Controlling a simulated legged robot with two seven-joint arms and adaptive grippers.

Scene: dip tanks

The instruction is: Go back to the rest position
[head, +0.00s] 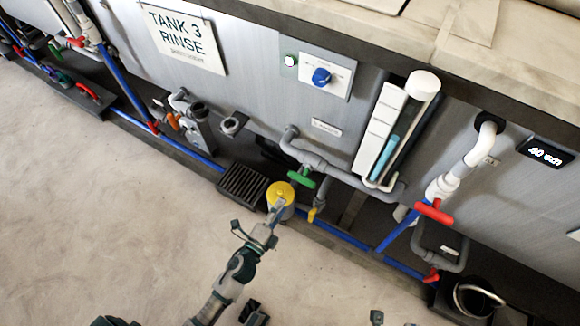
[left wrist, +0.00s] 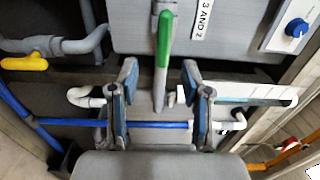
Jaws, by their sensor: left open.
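My left gripper (head: 255,235) reaches up from the bottom of the head view, over the floor just in front of the tank row. In the left wrist view its two fingers (left wrist: 160,85) stand apart with nothing held between them. A green valve handle (left wrist: 165,38) shows beyond and between the fingertips; I cannot tell the exact gap, but no grip on it shows. In the head view a green handle (head: 301,181) sits on the grey pipe. Small dark tips at the bottom edge of the head view may be my right gripper (head: 390,320); its jaws are not clear.
A yellow-topped container (head: 281,194) stands just beyond my left gripper, beside a dark grate (head: 242,186). Blue pipe (head: 345,236) runs along the tank base. A red-handled valve (head: 434,211) and a black bucket (head: 478,298) are at right. Floor (head: 110,220) at left is clear.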

